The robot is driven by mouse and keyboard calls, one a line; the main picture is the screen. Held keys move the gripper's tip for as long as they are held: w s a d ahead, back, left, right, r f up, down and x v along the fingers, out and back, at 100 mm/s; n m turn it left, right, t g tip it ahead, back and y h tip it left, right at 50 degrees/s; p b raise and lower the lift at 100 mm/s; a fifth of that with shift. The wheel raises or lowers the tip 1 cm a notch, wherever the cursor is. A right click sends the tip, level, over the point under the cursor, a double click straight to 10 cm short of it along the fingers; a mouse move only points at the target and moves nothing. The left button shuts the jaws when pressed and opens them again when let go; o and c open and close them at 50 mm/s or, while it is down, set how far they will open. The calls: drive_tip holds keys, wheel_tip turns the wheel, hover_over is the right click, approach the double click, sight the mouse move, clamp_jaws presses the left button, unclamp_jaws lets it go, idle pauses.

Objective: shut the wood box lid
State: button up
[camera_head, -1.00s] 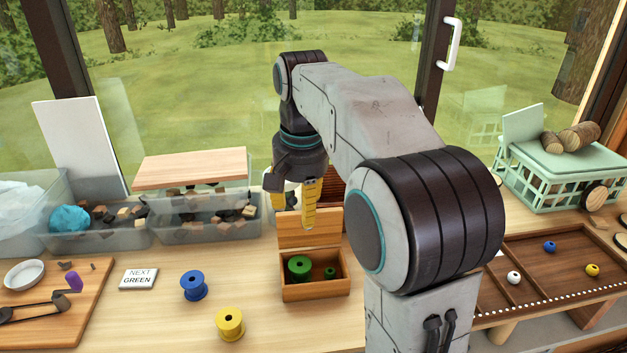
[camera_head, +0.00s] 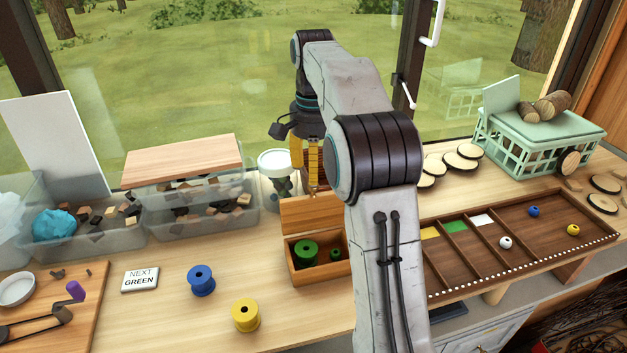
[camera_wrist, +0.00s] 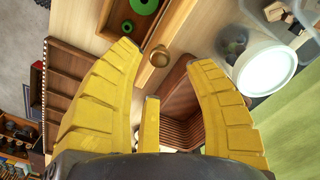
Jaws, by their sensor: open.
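The wood box (camera_head: 302,275) stands open on the bench, with a larger and a smaller green spool (camera_head: 305,252) inside. Its lid (camera_head: 298,212) stands raised at the box's back edge. My gripper (camera_head: 314,178) is above and behind the lid, pointing down, with its yellow fingers spread and empty. In the wrist view, a round brass knob (camera_wrist: 160,57) shows between the open fingertips (camera_wrist: 162,60), beside the lid's edge. A green spool (camera_wrist: 143,5) in the box shows at the top. Part of the box's right side is hidden by my arm in the head view.
A blue spool (camera_head: 201,281) and a yellow spool (camera_head: 246,315) stand left of the box. A compartment tray (camera_head: 480,260) lies to the right.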

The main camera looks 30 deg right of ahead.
sight(313, 207)
drive_tip(key=shift+f, duration=1.85)
drive_tip(key=shift+c, duration=0.2)
clamp_jaws()
